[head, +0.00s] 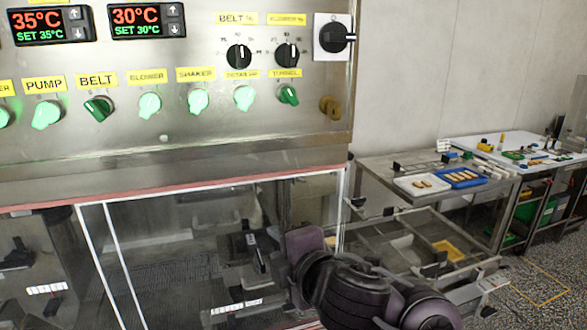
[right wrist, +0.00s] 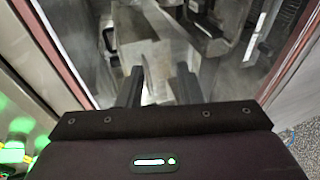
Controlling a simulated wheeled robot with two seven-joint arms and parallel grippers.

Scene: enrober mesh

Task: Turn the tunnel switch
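The tunnel switch (head: 288,95) is a dark green knob under a yellow "TUNNEL" label, the rightmost in the lower row of switches on the steel control panel (head: 200,140). Its handle looks tilted. My right gripper (right wrist: 158,88) shows in the right wrist view with two dark fingers apart and nothing between them. In the head view, my right arm is at the bottom centre, in front of the clear enclosure and well below the switch. My left gripper is not in either view.
Several other green switches sit left of it, including the belt switch (head: 98,108). Two black dials and a black rotary switch (head: 336,38) are above. A clear enclosure (head: 180,250) with a white frame is below. A steel table (head: 400,165) with trays stands at right.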

